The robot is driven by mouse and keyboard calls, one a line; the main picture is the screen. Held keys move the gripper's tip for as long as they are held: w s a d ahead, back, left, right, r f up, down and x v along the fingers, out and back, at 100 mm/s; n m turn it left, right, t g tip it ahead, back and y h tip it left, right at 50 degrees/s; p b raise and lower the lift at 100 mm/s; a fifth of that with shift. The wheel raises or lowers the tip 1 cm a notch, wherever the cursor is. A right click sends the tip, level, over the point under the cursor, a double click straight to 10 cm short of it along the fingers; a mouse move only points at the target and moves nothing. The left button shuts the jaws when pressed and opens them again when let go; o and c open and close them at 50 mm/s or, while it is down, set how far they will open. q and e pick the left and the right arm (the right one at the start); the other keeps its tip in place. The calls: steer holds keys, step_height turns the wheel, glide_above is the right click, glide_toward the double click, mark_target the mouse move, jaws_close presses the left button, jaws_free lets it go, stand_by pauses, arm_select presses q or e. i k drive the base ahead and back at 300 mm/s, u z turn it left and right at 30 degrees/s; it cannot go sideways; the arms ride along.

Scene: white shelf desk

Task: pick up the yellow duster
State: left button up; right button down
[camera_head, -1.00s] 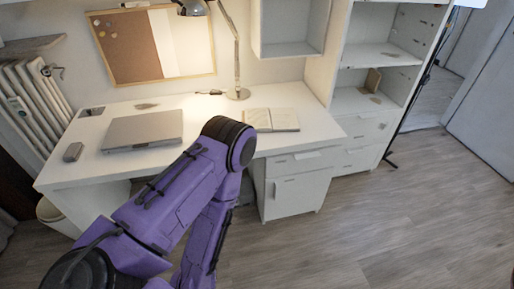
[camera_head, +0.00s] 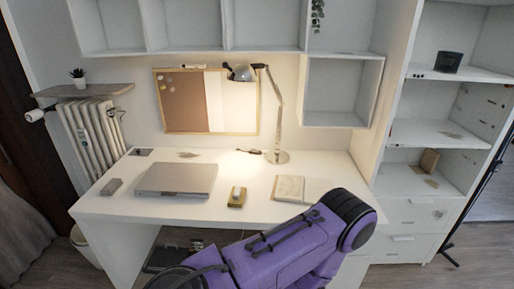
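A small yellow block with a pale top, which looks like the yellow duster (camera_head: 237,198), lies on the white desk (camera_head: 130,207). It sits between the closed grey laptop and the open notebook, near the desk's front half. Nothing touches it. One of my purple arms rises from the bottom of the view, its elbow in front of the desk's right part. Neither of my grippers shows in this view.
The laptop (camera_head: 177,180) is left of the duster and the notebook (camera_head: 301,189) is right of it. A lamp (camera_head: 278,156) stands behind. A small grey object (camera_head: 112,187) lies at the desk's left. Wall shelves (camera_head: 188,27) hang above.

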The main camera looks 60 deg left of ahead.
mark_target(236, 198)
steer(key=u, duration=0.25)
steer(key=i, duration=0.85)
steer(key=u, duration=1.3)
steer(key=i, duration=0.55)
steer(key=u, duration=0.6)
